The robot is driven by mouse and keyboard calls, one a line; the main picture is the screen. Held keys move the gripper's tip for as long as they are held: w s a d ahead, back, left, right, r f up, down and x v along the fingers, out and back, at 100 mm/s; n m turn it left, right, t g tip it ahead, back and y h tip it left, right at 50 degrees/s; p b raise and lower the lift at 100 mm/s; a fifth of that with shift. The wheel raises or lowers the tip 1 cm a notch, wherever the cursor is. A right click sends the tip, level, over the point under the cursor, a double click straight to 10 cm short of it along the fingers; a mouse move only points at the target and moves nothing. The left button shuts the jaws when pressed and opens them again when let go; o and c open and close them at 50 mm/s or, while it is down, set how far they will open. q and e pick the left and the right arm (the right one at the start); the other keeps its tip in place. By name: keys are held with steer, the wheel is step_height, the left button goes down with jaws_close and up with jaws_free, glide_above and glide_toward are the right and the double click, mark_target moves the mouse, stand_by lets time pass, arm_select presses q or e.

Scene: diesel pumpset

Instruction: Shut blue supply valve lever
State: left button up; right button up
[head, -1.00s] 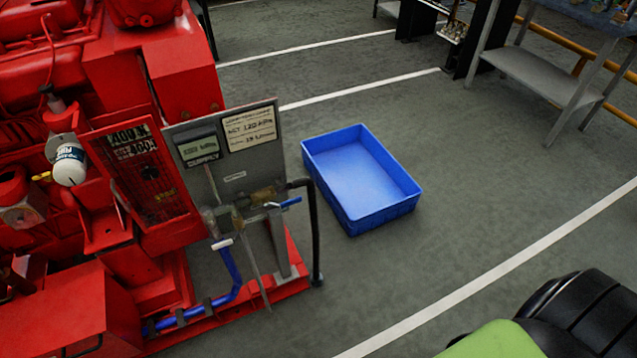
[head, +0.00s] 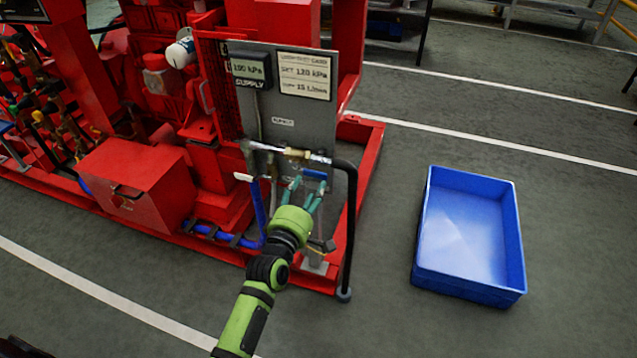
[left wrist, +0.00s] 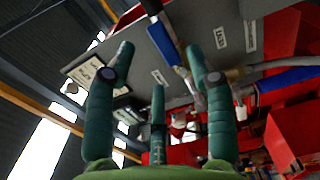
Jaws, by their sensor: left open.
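The blue lever (head: 315,174) shows in the head view below the brass valve fitting (head: 296,153), on the front of the grey panel (head: 325,110). It lies nearly level, across the pipework. My left gripper (head: 305,188) is open, its teal fingers pointing up at the panel just under and around the lever; contact cannot be told. The left wrist view shows the open fingers (left wrist: 160,60) with a blue bar (left wrist: 162,45) between their tips, probably the lever. A second blue piece (left wrist: 288,79) lies to the right, outside the fingers. My right gripper is out of view.
A black upright pipe (head: 350,230) stands right of my left gripper. A blue hose (head: 258,215) runs low on the left. The red pumpset frame (head: 370,150) surrounds the panel. A blue tray (head: 424,235) sits on the floor at right, with clear floor around it.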

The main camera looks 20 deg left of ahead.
mark_target(317, 174)
arm_select(q)
steer(key=w, duration=0.6)
steer(key=shift+w+b, duration=0.35)
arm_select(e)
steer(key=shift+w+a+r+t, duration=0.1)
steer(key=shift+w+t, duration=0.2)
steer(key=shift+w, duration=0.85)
arm_select(q)
steer(key=shift+d, duration=0.1)
jaws_close()
